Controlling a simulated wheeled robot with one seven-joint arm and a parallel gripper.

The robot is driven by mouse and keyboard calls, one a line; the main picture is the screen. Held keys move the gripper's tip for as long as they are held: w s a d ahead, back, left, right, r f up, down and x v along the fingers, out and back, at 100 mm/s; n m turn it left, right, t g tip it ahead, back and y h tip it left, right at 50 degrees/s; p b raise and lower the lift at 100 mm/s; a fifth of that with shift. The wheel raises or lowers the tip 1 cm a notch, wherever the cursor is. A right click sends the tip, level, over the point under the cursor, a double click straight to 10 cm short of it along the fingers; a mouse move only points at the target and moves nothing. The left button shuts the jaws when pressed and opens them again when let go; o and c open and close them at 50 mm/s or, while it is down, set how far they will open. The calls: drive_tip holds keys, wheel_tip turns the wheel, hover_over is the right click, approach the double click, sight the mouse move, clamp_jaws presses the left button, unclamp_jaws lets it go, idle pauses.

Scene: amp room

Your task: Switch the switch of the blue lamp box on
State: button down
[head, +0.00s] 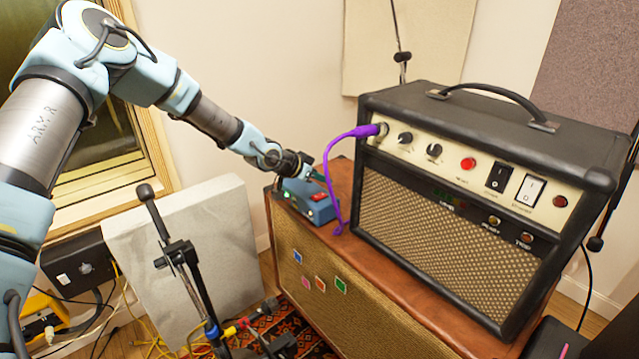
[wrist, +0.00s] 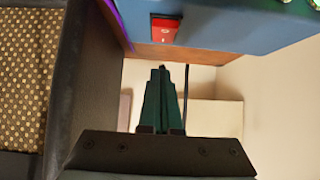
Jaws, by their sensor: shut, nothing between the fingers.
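The blue lamp box (head: 305,203) sits on top of the brown cabinet, left of the amplifier. In the head view a small green spot and a red part show on it. In the wrist view the box (wrist: 235,28) fills the upper right, with its red rocker switch (wrist: 164,30) at the left end and green parts at the top edge. My gripper (head: 324,179) is beside and above the box. Its dark green fingers (wrist: 162,70) are shut and empty. In the wrist view the tips lie just below the switch; I cannot tell whether they touch. The switch's position is unclear.
The black amplifier (head: 470,185) stands close on the right, with its own switches. A purple cable (head: 331,165) hangs from its panel beside my gripper. The cabinet (head: 345,290) has a free strip in front of the box. A microphone stand (head: 180,255) is at left.

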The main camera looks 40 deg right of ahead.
drive_tip(key=a+r+b, duration=0.1)
drive_tip(key=a+r, duration=0.5)
drive_tip(key=r, duration=0.3)
drive_tip(key=shift+w+r, duration=0.15)
drive_tip(key=shift+r, duration=0.1)
drive_tip(key=w+a+f+n+t+y, duration=0.1)
drive_tip(key=w+a+n+t+y, duration=0.2)
drive_tip(key=a, duration=1.1)
drive_tip(key=w+a+n+y, duration=0.4)
drive_tip(key=w+a, duration=0.2)
drive_tip(key=a, duration=0.9)
drive_tip(key=s+a+r+n+y, duration=0.1)
drive_tip(key=s+a+n, duration=0.2)
drive_tip(key=a, duration=0.5)
drive_tip(key=s+a+r+n+y, duration=0.1)
drive_tip(key=s+a+n, duration=0.3)
drive_tip(key=a, duration=0.5)
drive_tip(key=s+a+r+n+y, duration=0.1)
drive_tip(key=s+a+r+n, duration=0.2)
drive_tip(key=a, duration=0.6)
drive_tip(key=shift+s+g+p, duration=0.25)
drive_tip(key=shift+g+p, duration=0.15)
drive_tip(key=shift+d+r, duration=0.1)
